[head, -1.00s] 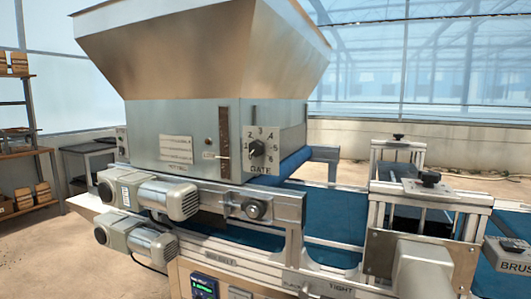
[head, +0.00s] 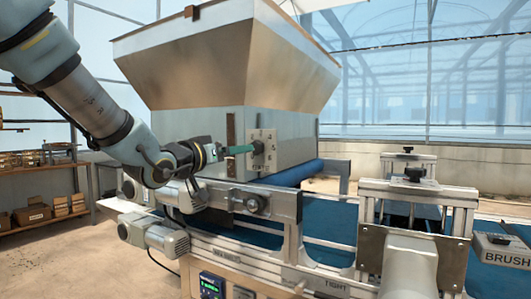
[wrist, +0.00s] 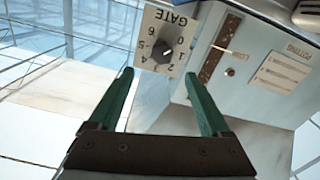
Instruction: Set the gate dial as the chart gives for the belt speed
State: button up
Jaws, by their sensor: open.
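The gate dial (wrist: 161,50) is a dark round knob on a pale plate marked GATE, with numbers around it. Its pale pointer mark faces the 0 and 1 side; the exact setting is hard to tell. In the head view the dial (head: 258,147) sits on the hopper's front, partly covered by my gripper. My gripper (wrist: 160,75) is open and empty, its green fingers pointing at the dial, one to each side in the picture and seemingly short of it. A small lit display (head: 211,287) is below the belt; its text is too small to read.
The hopper (head: 225,75) stands above the blue belt (head: 325,225). Motors (head: 155,232) stick out below my arm. A slotted scale (wrist: 218,50) and a label plate (wrist: 282,73) are beside the dial. A brush unit (head: 503,248) is at right.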

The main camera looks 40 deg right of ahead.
aim_at(255, 148)
jog(key=p+x, duration=0.1)
jog(key=x, duration=0.9)
jog(key=shift+w, duration=0.15)
jog(key=shift+f, duration=0.1)
grip_shut()
